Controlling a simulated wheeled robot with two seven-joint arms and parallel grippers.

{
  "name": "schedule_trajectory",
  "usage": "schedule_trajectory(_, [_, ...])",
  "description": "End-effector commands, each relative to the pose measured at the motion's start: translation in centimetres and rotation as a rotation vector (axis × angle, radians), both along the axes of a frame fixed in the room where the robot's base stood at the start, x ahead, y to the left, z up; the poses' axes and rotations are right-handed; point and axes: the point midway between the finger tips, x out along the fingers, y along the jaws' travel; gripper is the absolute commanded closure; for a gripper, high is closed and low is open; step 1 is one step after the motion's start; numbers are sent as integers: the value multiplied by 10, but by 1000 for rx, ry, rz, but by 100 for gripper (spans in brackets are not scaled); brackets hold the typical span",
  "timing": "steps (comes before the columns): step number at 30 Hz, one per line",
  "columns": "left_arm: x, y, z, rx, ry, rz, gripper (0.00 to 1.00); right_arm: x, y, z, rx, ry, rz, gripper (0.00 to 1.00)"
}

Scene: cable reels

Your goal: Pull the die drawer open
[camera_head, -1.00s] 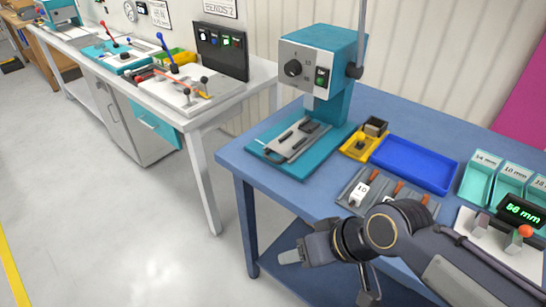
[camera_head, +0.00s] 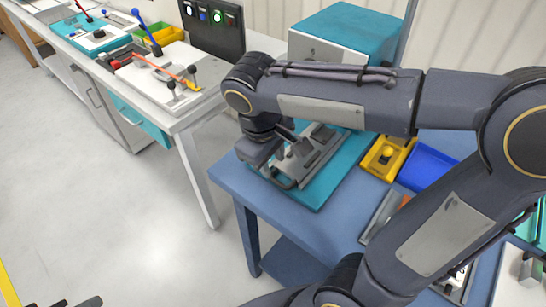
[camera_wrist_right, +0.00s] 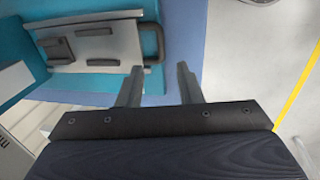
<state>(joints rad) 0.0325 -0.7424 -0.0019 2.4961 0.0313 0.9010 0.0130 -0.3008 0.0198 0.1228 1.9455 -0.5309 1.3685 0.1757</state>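The die drawer (camera_head: 318,155) is a grey metal plate with dark blocks on it, lying on the teal base (camera_head: 345,170) of the press. Its dark loop handle (camera_head: 283,181) points to the table's front-left edge; in the right wrist view the handle (camera_wrist_right: 158,43) shows at the plate's right end. My right gripper (camera_head: 284,150) hangs over the front of the drawer, partly hiding it. In the right wrist view its two fingers (camera_wrist_right: 158,86) are apart with nothing between them, and the handle is beyond the tips, not held. Dark tips at the bottom left may be my left gripper (camera_head: 76,302).
The press head (camera_head: 350,30) stands behind my right forearm. A yellow bin (camera_head: 378,165) and a blue tray (camera_head: 425,168) sit right of the press on the blue table (camera_head: 235,180). A white bench (camera_head: 190,110) stands at left. The floor between is clear.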

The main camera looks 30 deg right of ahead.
Motion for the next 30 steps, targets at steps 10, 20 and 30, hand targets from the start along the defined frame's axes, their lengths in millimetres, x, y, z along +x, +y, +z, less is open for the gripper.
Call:
schedule_trajectory(10, [0, 0, -6, 0, 0, 0, 64, 3, -10, -53, 0, 5, -2, 67])
schedule_trajectory(20, [0, 0, -7, 0, 0, 0, 64, 5, -14, -74, 2, 1, -2, 67])
schedule_trajectory(30, [0, 0, -7, 0, 0, 0, 64, 5, -14, -73, 2, 1, -2, 88])
